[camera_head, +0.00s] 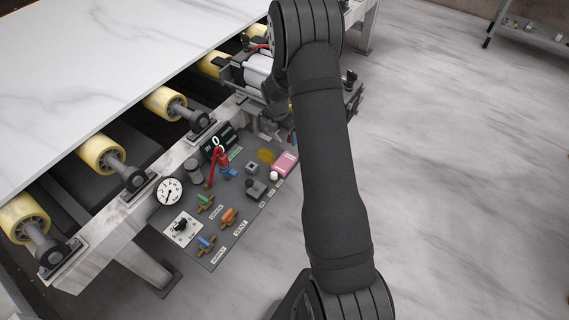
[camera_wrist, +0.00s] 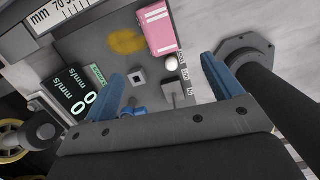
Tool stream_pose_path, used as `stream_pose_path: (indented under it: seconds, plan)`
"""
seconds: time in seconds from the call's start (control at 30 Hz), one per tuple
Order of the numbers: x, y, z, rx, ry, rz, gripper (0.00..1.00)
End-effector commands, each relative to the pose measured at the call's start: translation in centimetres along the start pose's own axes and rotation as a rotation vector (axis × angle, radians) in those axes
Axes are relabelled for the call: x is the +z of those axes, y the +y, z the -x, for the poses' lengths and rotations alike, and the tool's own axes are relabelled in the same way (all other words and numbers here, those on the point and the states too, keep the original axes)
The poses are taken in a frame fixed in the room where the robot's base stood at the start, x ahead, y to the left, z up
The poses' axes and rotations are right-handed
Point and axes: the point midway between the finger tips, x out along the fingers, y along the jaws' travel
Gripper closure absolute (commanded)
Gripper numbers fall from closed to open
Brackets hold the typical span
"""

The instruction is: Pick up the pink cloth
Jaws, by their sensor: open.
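The pink cloth (camera_head: 286,163) is a small folded block with a white-striped edge. It lies at the right edge of the dark control panel (camera_head: 224,238) in the head view. In the wrist view the pink cloth (camera_wrist: 160,30) is at the top centre, beyond the fingertips and apart from them. My gripper (camera_wrist: 162,66) has two blue fingers spread wide with nothing held between them. In the head view my arm hides much of the gripper, and its jaws cannot be made out.
A white round knob (camera_wrist: 172,64) sits beside the cloth. A lever (camera_wrist: 174,90), a digital display (camera_wrist: 75,92) and a yellow patch (camera_wrist: 127,41) are nearby. Coloured valves, a dial (camera_head: 169,191) and rollers (camera_head: 102,153) under the slab (camera_head: 110,60) stand left.

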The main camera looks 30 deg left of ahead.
Motion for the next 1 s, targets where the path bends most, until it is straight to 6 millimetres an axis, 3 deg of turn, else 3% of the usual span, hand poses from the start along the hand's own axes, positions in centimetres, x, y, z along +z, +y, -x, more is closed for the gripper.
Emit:
stream_pose_path:
  seconds: [0.27,0.73,1.0]
  plan:
    - [-0.3,-0.2,-2.6,0.000,-0.004,0.085,0.15]
    - [-0.3,-0.1,-11.2,0.000,-0.004,0.081,0.15]
    - [-0.2,0.0,-13.0,0.002,-0.006,0.081,0.15]
